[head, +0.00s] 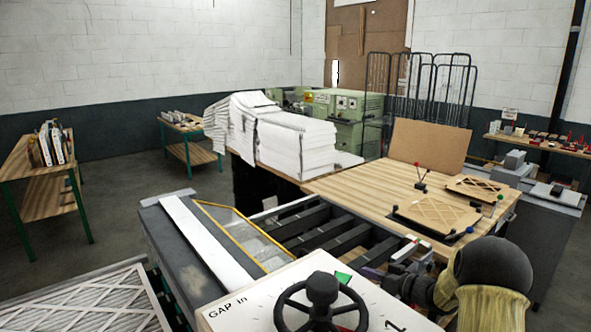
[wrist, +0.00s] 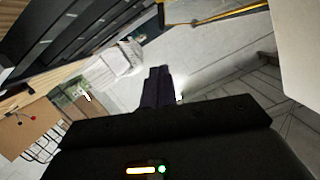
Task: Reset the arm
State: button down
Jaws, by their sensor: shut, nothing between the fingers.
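My gripper (wrist: 158,72) shows in the wrist view as two dark fingers pressed together, with nothing between them. It points out over the room, clear of any surface, and the wrist view is tilted. The dark body of the gripper fills the lower part of that view, with a small lit indicator on it. In the head view, a dark rounded part and a tan part at the lower right may belong to my arm. I cannot make out the fingertips clearly there.
A machine with black bars (head: 335,232) and a panel with a black handwheel (head: 322,303) stand close in front. A wooden table (head: 365,188) lies behind, beside a stack of white sheets (head: 295,145). A pleated filter (head: 85,305) is at lower left. Floor (head: 110,225) is free at left.

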jog(key=p+x, duration=0.6)
jog(key=x, duration=1.1)
notch_tip(320, 180, up, 14)
jog(key=s+a+n+t+h, duration=0.1)
jog(key=n+h, duration=0.1)
jog(key=n, duration=0.4)
jog(key=shift+s+a+r, duration=0.2)
jog(key=shift+s+a, duration=0.1)
jog(key=shift+d, duration=0.15)
jog(key=shift+d+p, duration=0.1)
jog(key=shift+p, duration=0.2)
